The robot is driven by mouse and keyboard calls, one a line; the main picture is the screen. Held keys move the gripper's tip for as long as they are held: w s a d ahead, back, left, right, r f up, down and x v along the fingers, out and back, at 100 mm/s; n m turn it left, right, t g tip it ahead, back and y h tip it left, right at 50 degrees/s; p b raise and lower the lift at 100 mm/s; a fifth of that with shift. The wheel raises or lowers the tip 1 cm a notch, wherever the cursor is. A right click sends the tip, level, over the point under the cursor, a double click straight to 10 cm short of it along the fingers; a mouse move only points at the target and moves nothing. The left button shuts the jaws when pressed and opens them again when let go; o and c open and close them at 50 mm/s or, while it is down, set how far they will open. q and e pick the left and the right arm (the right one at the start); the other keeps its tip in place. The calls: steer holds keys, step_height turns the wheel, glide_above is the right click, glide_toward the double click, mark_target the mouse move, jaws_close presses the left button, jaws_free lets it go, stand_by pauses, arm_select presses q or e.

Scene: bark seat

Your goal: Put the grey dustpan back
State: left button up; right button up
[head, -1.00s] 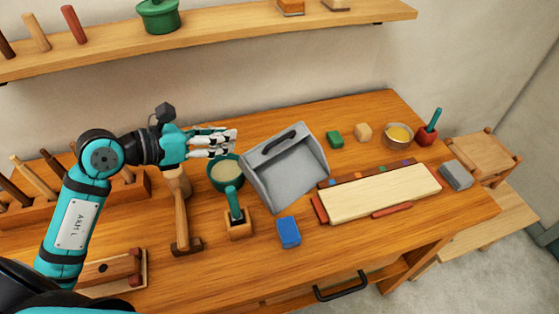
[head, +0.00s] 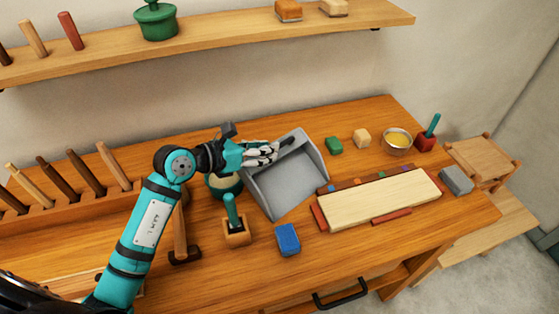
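The grey dustpan (head: 284,187) lies on the wooden workbench, behind the blue block and left of the pale board. Its dark handle shows near its back edge. My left gripper (head: 272,153) is over the dustpan's back left part, with its fingers pointing right at the handle. The fingers partly cover the handle, and I cannot tell whether they touch it or close on it. My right gripper is not in view.
A wooden holder (head: 237,235) with a green-handled tool and a blue block (head: 288,238) are in front. The pale board (head: 380,195) lies to the right. A shelf (head: 210,43) runs above.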

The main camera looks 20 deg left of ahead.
mark_target(281, 143)
arm_select(q)
steer(key=p+x, duration=0.2)
steer(key=x, duration=0.3)
steer(key=shift+w, duration=0.35)
steer(key=shift+w+d+f, duration=0.1)
steer(key=shift+d, duration=0.05)
jaws_close()
